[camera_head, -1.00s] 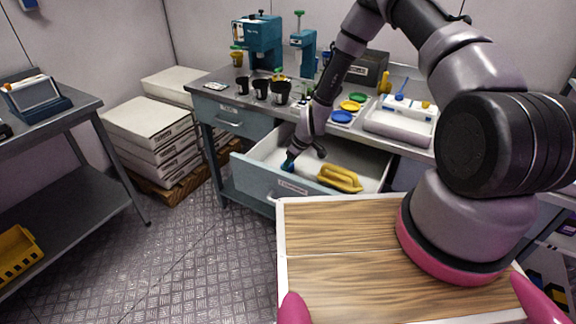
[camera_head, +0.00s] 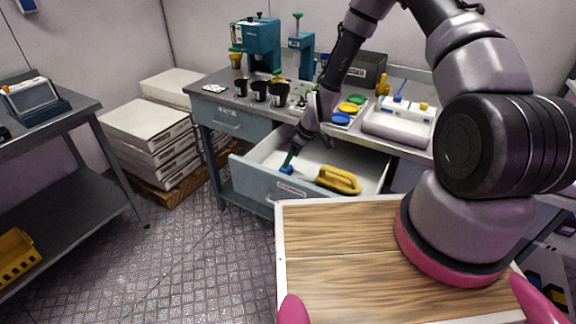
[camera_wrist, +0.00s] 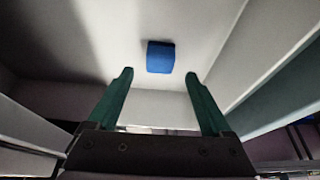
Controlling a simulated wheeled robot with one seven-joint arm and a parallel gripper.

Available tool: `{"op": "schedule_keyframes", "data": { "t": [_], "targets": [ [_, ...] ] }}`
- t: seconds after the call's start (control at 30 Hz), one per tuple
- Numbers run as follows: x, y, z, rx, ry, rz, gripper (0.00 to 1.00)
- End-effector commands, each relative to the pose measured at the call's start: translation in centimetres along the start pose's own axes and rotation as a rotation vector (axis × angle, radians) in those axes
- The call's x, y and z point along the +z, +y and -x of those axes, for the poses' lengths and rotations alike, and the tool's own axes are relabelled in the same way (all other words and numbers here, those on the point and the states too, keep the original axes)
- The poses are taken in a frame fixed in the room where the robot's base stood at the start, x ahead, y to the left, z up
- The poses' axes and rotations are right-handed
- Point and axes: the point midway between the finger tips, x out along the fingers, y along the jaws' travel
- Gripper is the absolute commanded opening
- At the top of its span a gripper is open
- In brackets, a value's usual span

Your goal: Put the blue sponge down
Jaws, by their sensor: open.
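The blue sponge (camera_wrist: 160,57) lies on the white floor of the open drawer in the wrist view, just beyond my fingertips and between their lines. In the head view the sponge (camera_head: 286,170) shows as a small blue patch near the drawer's left front. My gripper (camera_wrist: 158,75) is open, with its two green fingers apart and nothing between them. In the head view my gripper (camera_head: 291,157) reaches down into the drawer (camera_head: 274,185), above the sponge. The sponge is apart from the fingers in the wrist view.
The drawer walls stand close around my gripper. On the bench above are black cups (camera_head: 260,91), colored dishes (camera_head: 341,119) and a white tray (camera_head: 398,126).

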Motion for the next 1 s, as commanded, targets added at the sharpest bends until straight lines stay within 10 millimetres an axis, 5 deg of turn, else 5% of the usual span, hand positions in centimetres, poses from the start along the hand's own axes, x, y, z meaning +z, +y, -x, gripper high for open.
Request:
{"op": "schedule_keyframes", "data": {
  "t": [0.3,0.67,0.77,1.0],
  "targets": [
    [-0.1,0.0,5.3,0.000,0.001,0.001,0.84],
    [-0.2,0.4,6.9,0.008,-0.001,-0.008,0.84],
    [-0.8,1.5,9.7,0.033,-0.005,-0.042,0.84],
    [-2.3,4.3,22.0,0.137,-0.010,-0.234,0.84]
  ]
}}
